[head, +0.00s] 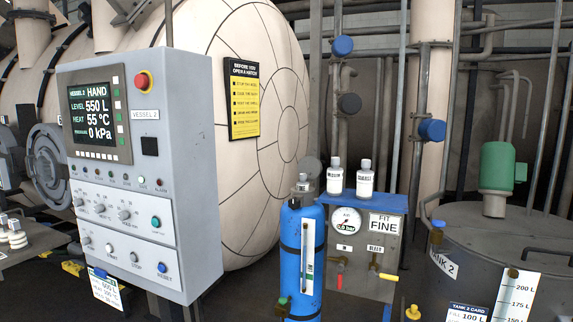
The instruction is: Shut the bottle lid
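A tall blue cylinder (293,240), like a large bottle, stands upright at the lower middle with a dark band and a sight gauge on its front. A small metal neck (303,183) rises from its top. A dark grey round disc (313,167) shows upright just behind the neck; it looks like a raised lid, but its hinge cannot be made out. Neither of my grippers is in view.
A grey control panel (190,170) with a red button fills the left. The blue-topped stand (390,201) with a gauge and valves is right of the cylinder. A dark tank (500,245) with a green motor (497,166) stands at the right. Pipes run behind.

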